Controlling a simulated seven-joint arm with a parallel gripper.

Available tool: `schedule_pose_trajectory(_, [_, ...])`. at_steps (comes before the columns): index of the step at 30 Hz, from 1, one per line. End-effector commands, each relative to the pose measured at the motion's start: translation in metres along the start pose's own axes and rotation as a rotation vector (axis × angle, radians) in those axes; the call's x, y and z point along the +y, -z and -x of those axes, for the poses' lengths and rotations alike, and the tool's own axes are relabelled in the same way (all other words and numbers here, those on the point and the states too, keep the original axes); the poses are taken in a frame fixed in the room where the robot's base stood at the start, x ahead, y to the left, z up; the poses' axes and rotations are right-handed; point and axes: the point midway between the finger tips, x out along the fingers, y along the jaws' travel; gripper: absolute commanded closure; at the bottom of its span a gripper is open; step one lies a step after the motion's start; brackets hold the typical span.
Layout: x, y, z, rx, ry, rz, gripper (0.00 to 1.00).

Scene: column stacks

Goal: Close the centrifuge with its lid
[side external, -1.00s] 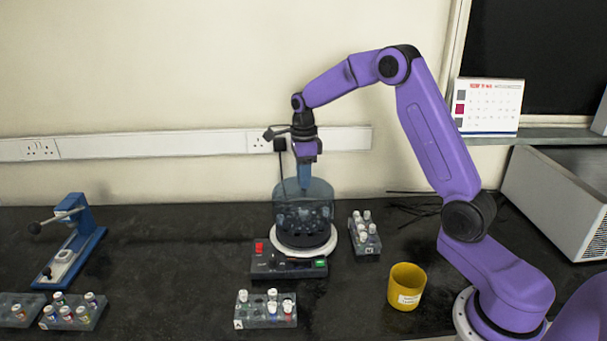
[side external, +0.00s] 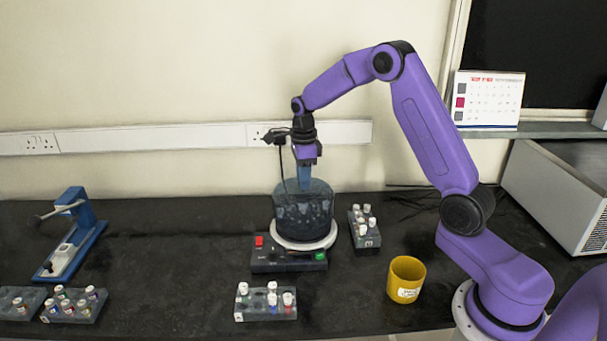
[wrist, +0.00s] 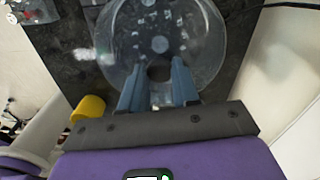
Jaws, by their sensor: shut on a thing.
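The centrifuge (side external: 289,259) stands on the black bench, with a red and a green button on its front and a dark round bowl on a white ring. A clear, bluish lid (side external: 322,190) sits at the top of the bowl, looking about level; I cannot tell whether it is fully seated. My gripper (side external: 304,185) points down over the middle of the lid, its blue fingers shut on it. In the wrist view the round, see-through lid (wrist: 205,48) lies at my gripper's fingertips (wrist: 158,90); the grasped part is mostly hidden between them.
A tube rack (side external: 364,228) stands close to the centrifuge's right, another rack (side external: 255,310) in front. A yellow cup (side external: 405,280) is at front right. A blue press-like tool (side external: 85,240) and more racks (side external: 85,312) are at left. Bench between them is clear.

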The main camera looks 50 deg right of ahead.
Motion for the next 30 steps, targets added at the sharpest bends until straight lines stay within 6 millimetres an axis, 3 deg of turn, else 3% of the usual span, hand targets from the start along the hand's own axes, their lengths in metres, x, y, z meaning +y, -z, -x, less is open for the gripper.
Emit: schedule_pose_trajectory(30, [0.0, 0.0, -0.026, 0.0, 0.0, 0.0, 1.0])
